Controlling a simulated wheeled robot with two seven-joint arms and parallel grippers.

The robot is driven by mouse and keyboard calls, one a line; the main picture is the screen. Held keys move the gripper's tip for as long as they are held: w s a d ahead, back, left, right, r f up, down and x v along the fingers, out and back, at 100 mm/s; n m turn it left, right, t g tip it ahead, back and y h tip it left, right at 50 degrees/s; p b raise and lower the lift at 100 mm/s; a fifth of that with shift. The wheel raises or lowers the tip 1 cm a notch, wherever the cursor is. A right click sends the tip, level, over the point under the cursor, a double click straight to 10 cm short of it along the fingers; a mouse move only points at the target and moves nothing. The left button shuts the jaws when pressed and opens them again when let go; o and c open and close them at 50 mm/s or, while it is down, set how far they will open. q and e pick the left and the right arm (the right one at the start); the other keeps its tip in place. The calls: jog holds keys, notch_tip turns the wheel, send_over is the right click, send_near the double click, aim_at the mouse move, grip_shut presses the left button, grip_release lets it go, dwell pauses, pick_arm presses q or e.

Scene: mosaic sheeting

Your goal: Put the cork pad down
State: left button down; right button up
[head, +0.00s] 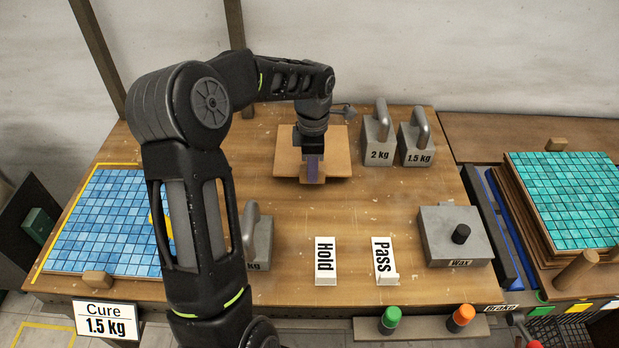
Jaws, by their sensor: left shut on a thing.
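The cork pad (286,158) is a flat tan square at the back middle of the wooden table. My left gripper (313,168) comes down over its middle from above and is shut on it. The gripper and wrist hide the pad's centre, including the exact grip. I cannot tell whether the pad touches the table or is just above it. My right gripper is not in view.
Weights marked 2 kg (378,152) and 1.5 kg (415,157) stand right of the pad. Another weight (262,243) is partly behind my arm. A blue mosaic sheet (100,225) lies left. Hold (325,262) and Pass (382,262) signs and a Wax box (455,248) stand in front.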

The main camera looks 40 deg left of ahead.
pick_arm(q)
jog(key=shift+f, duration=1.85)
jog(key=shift+f, duration=0.1)
jog(key=c, duration=1.3)
grip_release()
jog(key=shift+o, duration=0.2)
notch_tip(320, 180, up, 12)
jog(key=shift+r, duration=0.15)
